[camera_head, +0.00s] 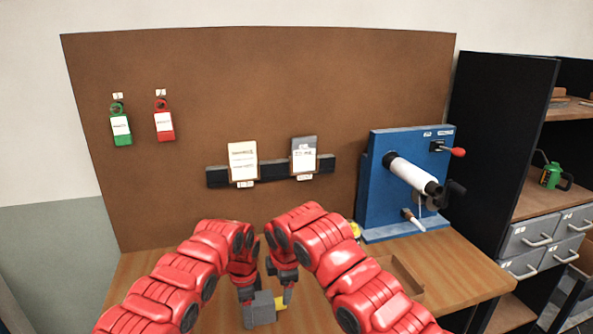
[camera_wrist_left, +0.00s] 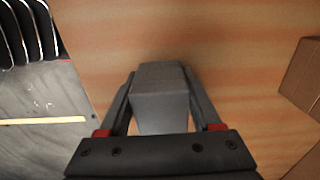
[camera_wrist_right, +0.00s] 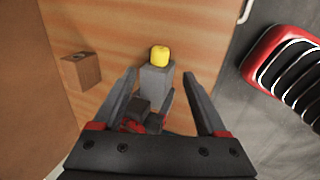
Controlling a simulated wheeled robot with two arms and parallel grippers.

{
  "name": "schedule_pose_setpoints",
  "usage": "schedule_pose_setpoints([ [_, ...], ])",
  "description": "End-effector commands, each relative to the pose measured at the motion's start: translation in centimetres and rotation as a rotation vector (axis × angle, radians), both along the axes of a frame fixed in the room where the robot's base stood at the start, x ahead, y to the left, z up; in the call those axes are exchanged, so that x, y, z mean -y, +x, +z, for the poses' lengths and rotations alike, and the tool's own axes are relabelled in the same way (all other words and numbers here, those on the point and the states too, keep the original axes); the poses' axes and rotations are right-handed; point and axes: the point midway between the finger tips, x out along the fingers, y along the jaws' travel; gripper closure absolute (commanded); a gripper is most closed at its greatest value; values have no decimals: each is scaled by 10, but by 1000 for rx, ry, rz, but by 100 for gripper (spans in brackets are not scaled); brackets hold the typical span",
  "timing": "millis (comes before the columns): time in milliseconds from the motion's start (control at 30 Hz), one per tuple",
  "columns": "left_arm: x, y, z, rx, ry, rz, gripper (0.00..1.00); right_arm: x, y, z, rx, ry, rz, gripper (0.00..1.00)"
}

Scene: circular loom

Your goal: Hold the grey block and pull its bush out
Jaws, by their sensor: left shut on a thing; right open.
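The grey block (camera_head: 260,312) is at the front of the wooden table. It fills the space between the fingers of my left gripper (camera_wrist_left: 160,78), which is shut on it. The yellow bush (camera_head: 281,303) sticks out of one end of the block; in the right wrist view the bush (camera_wrist_right: 160,54) shows at the far end of the block (camera_wrist_right: 156,78). My right gripper (camera_wrist_right: 160,76) is open, with its fingers apart on either side of the block's line of sight. No contact with the bush shows. Part of the block is hidden by my left gripper.
A wooden tray (camera_head: 408,278) lies on the table at right. A blue machine (camera_head: 385,150) with a white roller stands behind it. A small brown block (camera_wrist_right: 85,70) shows in the right wrist view. My two grippers are close together; the table's left side is clear.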

Motion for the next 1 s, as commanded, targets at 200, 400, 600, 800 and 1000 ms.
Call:
schedule_pose_setpoints([
  [200,0,0,0,1,-1,0,100,0,7,-24,-2,-4,-4,25],
  [400,0,0,0,1,-1,0,100,-5,16,-56,-5,0,-3,25],
  [600,0,0,0,1,-1,0,100,-7,23,-79,-6,2,-2,25],
  [800,0,0,0,1,-1,0,100,-7,27,-89,-4,2,-3,25],
  [1000,0,0,0,1,-1,0,100,-7,28,-89,-2,3,-3,25],
])
